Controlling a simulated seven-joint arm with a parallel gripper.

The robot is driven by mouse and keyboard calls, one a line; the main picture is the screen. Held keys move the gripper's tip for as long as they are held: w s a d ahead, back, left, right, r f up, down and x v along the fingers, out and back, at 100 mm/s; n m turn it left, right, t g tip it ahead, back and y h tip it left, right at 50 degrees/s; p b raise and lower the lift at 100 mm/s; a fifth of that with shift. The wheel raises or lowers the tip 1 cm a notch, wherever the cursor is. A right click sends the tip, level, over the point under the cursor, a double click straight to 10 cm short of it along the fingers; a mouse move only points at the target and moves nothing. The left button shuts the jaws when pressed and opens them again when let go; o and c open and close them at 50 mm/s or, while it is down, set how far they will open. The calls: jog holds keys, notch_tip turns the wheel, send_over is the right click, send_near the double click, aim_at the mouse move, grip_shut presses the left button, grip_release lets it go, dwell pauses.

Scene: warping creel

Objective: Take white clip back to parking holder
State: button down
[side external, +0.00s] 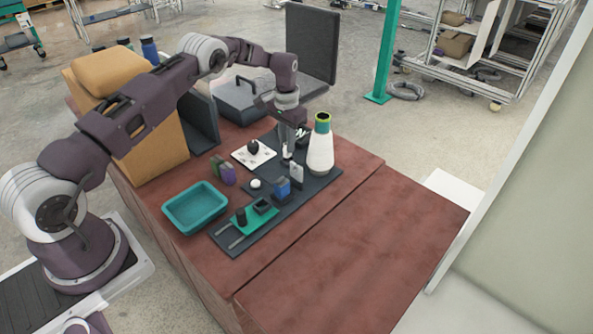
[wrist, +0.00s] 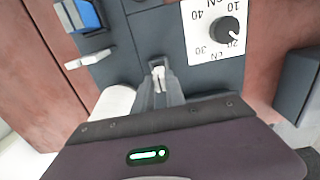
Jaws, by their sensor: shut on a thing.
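My gripper (wrist: 160,82) is shut on a small white clip (wrist: 158,72), which shows between the fingertips in the wrist view. In the side external view my gripper (side external: 287,155) points down over the dark mat (side external: 318,182), between the dial plate and the white cone. I cannot tell whether the clip touches the mat. An upright pale plate (side external: 297,172) stands on the mat nearby; it also shows in the wrist view (wrist: 88,60). I cannot tell which piece is the parking holder.
A white cone (side external: 320,150) with a green top stands close to my gripper. A white dial plate (side external: 253,154) with a black knob lies left of it. A blue block (side external: 282,189), green tray (side external: 255,217) and teal bin (side external: 196,208) are nearer. The front right tabletop (side external: 350,250) is clear.

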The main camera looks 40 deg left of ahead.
jog(key=shift+f, duration=0.1)
jog(key=shift+f, duration=0.7)
jog(key=shift+f, duration=0.35)
dwell(0.4)
jog(key=c, duration=1.1)
grip_release()
jog(key=shift+o, duration=0.2)
jog(key=shift+r, duration=3.55)
